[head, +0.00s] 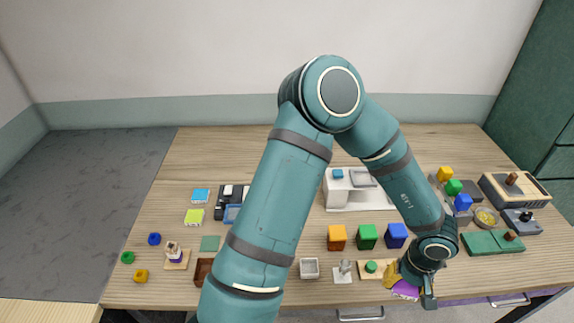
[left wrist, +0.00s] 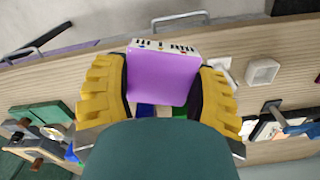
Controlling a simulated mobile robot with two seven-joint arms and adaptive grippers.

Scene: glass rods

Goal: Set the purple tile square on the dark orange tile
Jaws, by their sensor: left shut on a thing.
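The purple tile (left wrist: 165,75) is between the yellow fingers of my left gripper (left wrist: 164,88) in the left wrist view. Its broad purple face shows, with a white edge bearing small coloured marks. In the head view the purple tile (head: 405,290) shows beside my left gripper (head: 408,281), near the front edge of the table. The gripper is shut on it. I cannot make out the dark orange tile for sure; my gripper and arm hide part of the table there. My right gripper is not in view.
Orange (head: 337,237), green (head: 367,236) and blue (head: 396,235) blocks stand behind the gripper. A white open box (head: 309,268) is to the left, a green board (head: 492,243) to the right. My left arm hides the table's middle. The back left of the table is clear.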

